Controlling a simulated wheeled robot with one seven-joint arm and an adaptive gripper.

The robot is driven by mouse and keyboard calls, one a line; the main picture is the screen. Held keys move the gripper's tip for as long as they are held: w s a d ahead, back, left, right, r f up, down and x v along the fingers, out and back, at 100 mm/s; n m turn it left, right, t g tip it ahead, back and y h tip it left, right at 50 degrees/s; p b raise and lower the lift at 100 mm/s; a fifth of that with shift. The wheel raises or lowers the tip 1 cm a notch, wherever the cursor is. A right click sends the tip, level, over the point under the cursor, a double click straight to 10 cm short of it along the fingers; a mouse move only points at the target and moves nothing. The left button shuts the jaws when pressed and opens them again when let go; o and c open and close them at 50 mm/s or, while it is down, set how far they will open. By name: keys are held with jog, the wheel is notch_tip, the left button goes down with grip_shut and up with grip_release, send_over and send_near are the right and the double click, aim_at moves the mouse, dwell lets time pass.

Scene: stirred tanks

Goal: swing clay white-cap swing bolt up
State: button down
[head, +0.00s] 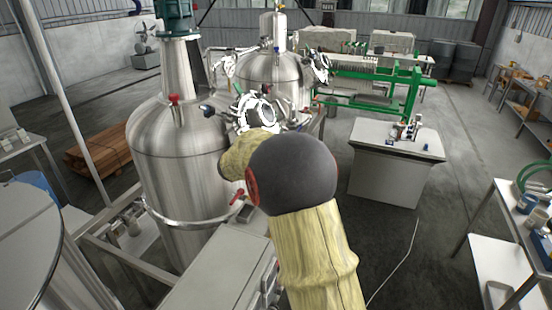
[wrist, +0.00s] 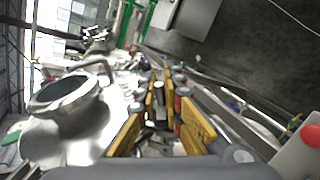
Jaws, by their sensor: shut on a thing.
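In the wrist view my gripper (wrist: 160,92) has its yellow-padded fingers close together, shut on a small swing bolt (wrist: 160,86) with a pale cap. The fingers hide most of it, so its tilt cannot be told. Several similar small capped parts crowd around the fingers. In the head view my arm covers the gripper's surroundings, and the bolt cannot be made out there. The steel tank (head: 180,160) stands left of my arm, and a second steel tank (head: 275,75) stands behind.
An open steel neck (wrist: 65,95) lies left of the fingers in the wrist view. A red knob (wrist: 311,134) is at the lower right. In the head view a white cabinet (head: 390,175) stands right of my arm, with open floor around it.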

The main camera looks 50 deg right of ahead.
jog(key=shift+w+r, duration=0.15)
jog(key=shift+r, duration=0.3)
jog(key=c, duration=2.3)
grip_release()
jog(key=o, duration=0.3)
jog(key=shift+d+f, duration=0.1)
jog(key=shift+f, duration=0.15)
jog(key=v, duration=1.2)
jog(key=shift+f, duration=0.1)
